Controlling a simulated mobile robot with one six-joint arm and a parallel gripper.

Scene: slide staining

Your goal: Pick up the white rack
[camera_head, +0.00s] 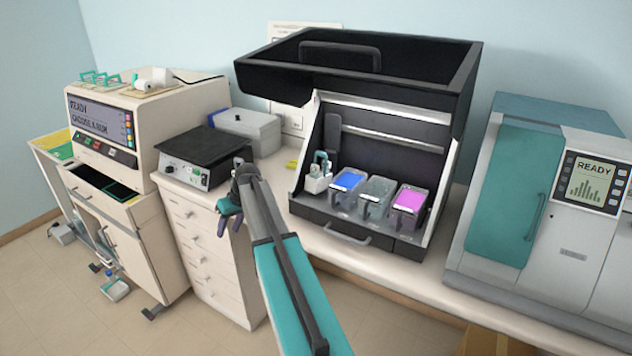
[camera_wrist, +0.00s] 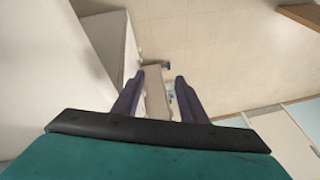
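A small white rack (camera_head: 316,184) stands inside the open black cabinet at its left side, beside a row of staining containers. A teal-and-white piece shows at its top; its details are too small to tell. My gripper (camera_head: 228,226) is outside the cabinet, left of and lower than the rack, in front of the drawer unit, pointing down. In the wrist view my gripper (camera_wrist: 159,77) has its two dark fingers apart with nothing held between them; floor and furniture show beyond. The rack is not in the wrist view.
Blue (camera_head: 348,181), clear (camera_head: 376,191) and pink (camera_head: 409,199) containers stand right of the rack. The cabinet's raised black lid (camera_head: 440,95) overhangs them. A black-topped device (camera_head: 203,152) is left of the cabinet, and a teal-doored machine (camera_head: 512,190) is right.

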